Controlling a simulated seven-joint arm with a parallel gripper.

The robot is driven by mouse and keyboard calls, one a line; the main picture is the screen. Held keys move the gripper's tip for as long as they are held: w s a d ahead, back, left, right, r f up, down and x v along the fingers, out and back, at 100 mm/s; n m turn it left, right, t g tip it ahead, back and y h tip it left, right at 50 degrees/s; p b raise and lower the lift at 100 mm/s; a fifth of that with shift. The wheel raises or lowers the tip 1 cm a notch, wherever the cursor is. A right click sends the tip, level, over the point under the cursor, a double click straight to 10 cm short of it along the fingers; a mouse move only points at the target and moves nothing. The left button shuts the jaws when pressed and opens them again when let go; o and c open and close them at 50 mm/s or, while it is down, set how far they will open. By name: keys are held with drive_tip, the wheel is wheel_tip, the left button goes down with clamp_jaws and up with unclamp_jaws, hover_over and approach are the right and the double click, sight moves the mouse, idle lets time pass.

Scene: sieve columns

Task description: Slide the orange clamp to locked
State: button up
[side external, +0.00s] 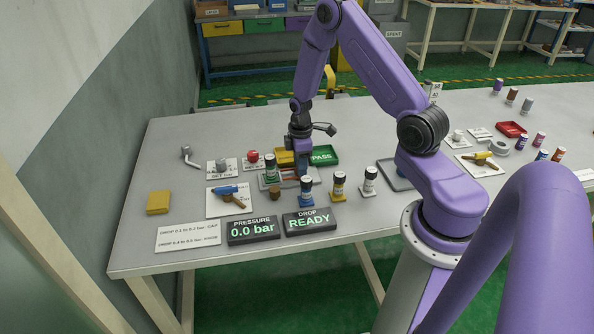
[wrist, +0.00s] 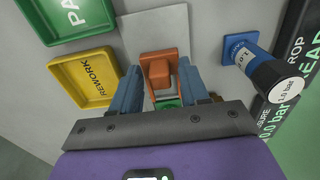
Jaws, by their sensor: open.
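The orange clamp (wrist: 158,70) lies between the two blue-grey fingers of my gripper (wrist: 158,76) in the wrist view. The fingers are open, one on each side of it; I cannot tell whether either touches it. A green part (wrist: 168,104) shows just below the clamp, partly hidden by my gripper's body. In the side view my gripper (side external: 301,168) points down low over a grey fixture plate (side external: 266,184), beside a column with a green band (side external: 270,167). The clamp is mostly hidden there.
A blue-based column (side external: 306,190) stands close in front of my gripper; it also shows in the wrist view (wrist: 238,55). Yellow REWORK (wrist: 84,78) and green PASS (side external: 325,155) trays lie behind. A blue tool (side external: 230,191) and display blocks (side external: 253,230) are nearby.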

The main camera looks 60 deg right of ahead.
drive_tip(key=shift+c, duration=0.3)
clamp_jaws()
drive_tip(key=shift+w+a, duration=0.1)
drive_tip(key=shift+a, duration=0.05)
drive_tip(key=shift+w+a, duration=1.35)
drive_tip(key=shift+w, duration=0.05)
drive_tip(key=shift+o, duration=0.3)
unclamp_jaws()
